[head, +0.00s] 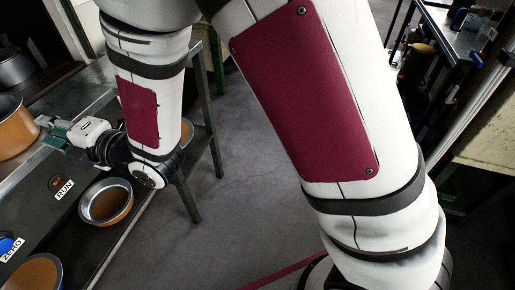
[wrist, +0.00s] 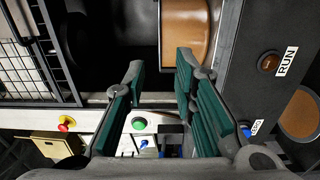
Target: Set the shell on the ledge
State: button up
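My gripper (wrist: 160,68) is open, with its two green-padded fingers apart and nothing seen between them. In the head view my gripper (head: 58,136) reaches left, close to an orange-brown pot (head: 14,128) at the left edge. Part of an orange-brown vessel (wrist: 185,35) shows beyond the fingertips in the wrist view. I cannot tell for sure which thing is the shell. A grey metal strip (head: 78,107) runs beside the pot; I cannot tell whether it is the ledge.
A dark panel bears a RUN button (head: 57,181), a blue button (head: 8,245) and a grey-rimmed brown bowl (head: 106,204). Another brown bowl (head: 35,275) is at the lower left. A wire rack (wrist: 40,50) and a green button (wrist: 139,123) show in the wrist view.

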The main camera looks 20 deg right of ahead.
jog(key=w+d+r+m+h, duration=0.25)
jog(key=d+m+h, duration=0.35)
jog(key=d, duration=0.6)
jog(key=s+d+m+g+h, duration=0.4)
jog(key=d+m, duration=0.5)
jog(key=d, duration=0.7)
jog(key=s+d+m+g+h, duration=0.1)
jog(key=s+d+m, duration=0.3)
jog(key=s, duration=0.5)
jog(key=s+d+m+g+h, duration=0.1)
jog(key=s+d+m+g, duration=0.2)
jog(key=s, duration=0.7)
jog(key=s+d+m+g+h, duration=0.2)
jog(key=s+d+m, duration=0.3)
jog(key=s, duration=0.5)
jog(key=shift+d+r+m, duration=0.15)
jog(key=shift+r+m, duration=0.2)
jog(key=shift+m, duration=0.15)
notch_tip(320, 180, up, 18)
jog(key=t+p, duration=0.2)
jog(key=p, duration=1.3)
jog(key=shift+f+t+p, duration=0.25)
jog(key=shift+t+p, duration=0.05)
jog(key=shift+p, duration=0.1)
